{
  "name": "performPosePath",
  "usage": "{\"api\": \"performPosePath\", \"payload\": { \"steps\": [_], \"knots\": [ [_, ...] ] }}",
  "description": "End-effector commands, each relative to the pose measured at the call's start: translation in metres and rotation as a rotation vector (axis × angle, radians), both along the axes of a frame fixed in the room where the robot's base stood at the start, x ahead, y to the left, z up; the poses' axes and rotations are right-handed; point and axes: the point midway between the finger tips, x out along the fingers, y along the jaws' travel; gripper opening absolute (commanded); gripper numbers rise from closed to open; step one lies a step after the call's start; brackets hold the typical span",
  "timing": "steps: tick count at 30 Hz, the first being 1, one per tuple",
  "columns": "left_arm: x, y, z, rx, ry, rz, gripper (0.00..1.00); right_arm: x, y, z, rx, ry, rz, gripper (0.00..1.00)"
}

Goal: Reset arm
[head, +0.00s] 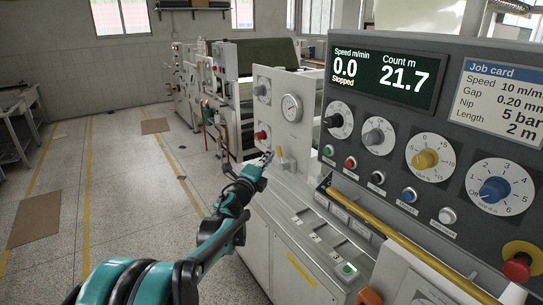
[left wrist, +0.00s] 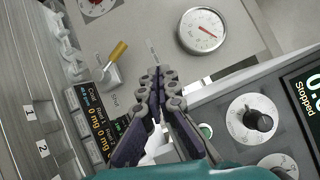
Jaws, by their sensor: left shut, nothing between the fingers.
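My left arm reaches in from the bottom left of the head view. Its gripper (head: 268,157) is shut and empty, in front of the machine's pale side panel and left of the grey control console (head: 350,100). In the left wrist view the fingers of my left gripper (left wrist: 160,74) are together with nothing between them. A lever with a yellow handle (left wrist: 118,50) stands left of the fingertips, apart from them. A round gauge (left wrist: 202,30) is to their upper right. My right gripper is not in view.
The console screen (head: 385,75) reads 0.0, Stopped, and count 21.7. Several dials and buttons sit below it, with a red emergency button (head: 516,268) at the right. A yellow rail (head: 400,238) runs along its front. Open floor (head: 130,210) lies left.

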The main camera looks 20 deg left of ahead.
Motion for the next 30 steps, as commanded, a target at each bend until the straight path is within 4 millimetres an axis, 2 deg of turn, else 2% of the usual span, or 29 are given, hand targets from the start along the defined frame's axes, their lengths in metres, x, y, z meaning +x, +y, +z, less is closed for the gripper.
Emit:
{"api": "performPosePath", "payload": {
  "steps": [12,14,17,20,23,26,30],
  "knots": [
    [0.0,0.0,0.0,-0.003,0.0,0.002,0.0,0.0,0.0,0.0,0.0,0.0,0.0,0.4],
    [-0.003,0.001,0.001,-0.024,0.003,0.011,0.0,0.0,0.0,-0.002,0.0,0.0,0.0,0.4],
    [-0.019,0.003,0.002,-0.121,0.016,0.056,0.0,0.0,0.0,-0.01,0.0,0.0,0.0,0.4],
    [-0.05,0.007,-0.004,-0.312,0.052,0.14,0.0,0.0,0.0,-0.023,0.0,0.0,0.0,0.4],
    [-0.094,0.009,-0.027,-0.559,0.116,0.243,0.0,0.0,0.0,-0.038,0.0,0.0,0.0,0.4],
    [-0.144,0.005,-0.067,-0.807,0.205,0.344,0.0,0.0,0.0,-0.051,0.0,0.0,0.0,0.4],
    [-0.221,-0.016,-0.143,-1.13,0.366,0.482,0.0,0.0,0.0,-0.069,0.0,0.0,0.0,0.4]
  ]
}}
